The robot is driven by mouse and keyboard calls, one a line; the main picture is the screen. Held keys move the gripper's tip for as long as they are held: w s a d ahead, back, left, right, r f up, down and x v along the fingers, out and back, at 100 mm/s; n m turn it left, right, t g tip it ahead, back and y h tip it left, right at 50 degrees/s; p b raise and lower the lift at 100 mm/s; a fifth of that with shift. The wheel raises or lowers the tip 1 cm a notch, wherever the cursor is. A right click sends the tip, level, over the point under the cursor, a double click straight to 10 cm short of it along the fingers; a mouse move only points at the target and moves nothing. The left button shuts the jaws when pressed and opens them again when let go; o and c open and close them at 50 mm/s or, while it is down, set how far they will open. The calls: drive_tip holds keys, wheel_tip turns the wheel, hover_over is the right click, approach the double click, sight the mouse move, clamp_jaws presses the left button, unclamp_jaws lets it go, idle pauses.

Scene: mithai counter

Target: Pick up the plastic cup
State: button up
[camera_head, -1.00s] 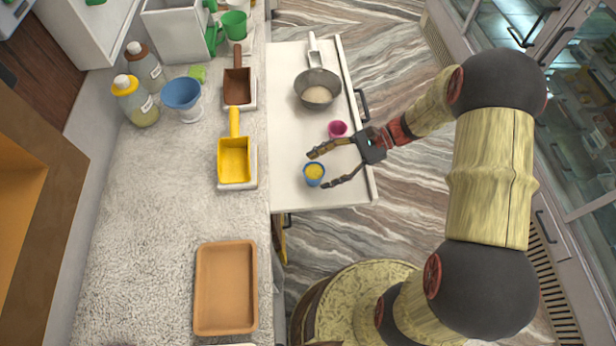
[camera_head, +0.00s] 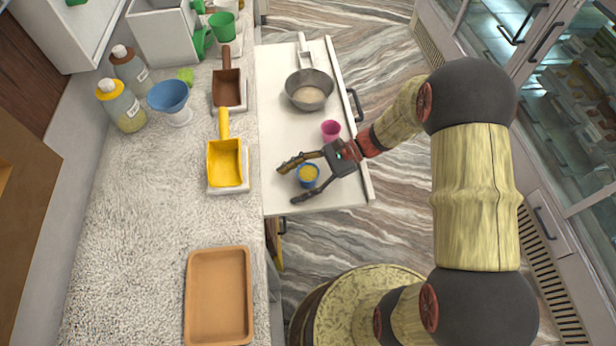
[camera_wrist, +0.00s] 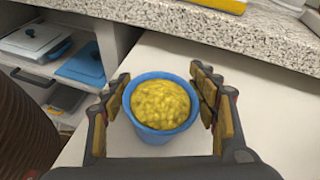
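A small blue cup (camera_head: 307,178) filled with yellow grainy food stands upright on a white pull-out drawer top. It also shows in the wrist view (camera_wrist: 160,128). A pink cup (camera_head: 331,130) stands just behind my gripper on the same surface. Which of these is the plastic cup I cannot tell. My gripper (camera_head: 293,184) is open, with one finger on each side of the blue cup. In the wrist view my gripper (camera_wrist: 165,100) shows small gaps between the fingers and the cup wall. The cup's lower part is partly hidden.
The counter at left holds a yellow scoop (camera_head: 224,165), a brown scoop (camera_head: 228,88), a blue bowl (camera_head: 169,97), bottles and an orange tray (camera_head: 219,300).

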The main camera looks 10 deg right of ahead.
drive_tip(key=c, duration=1.3)
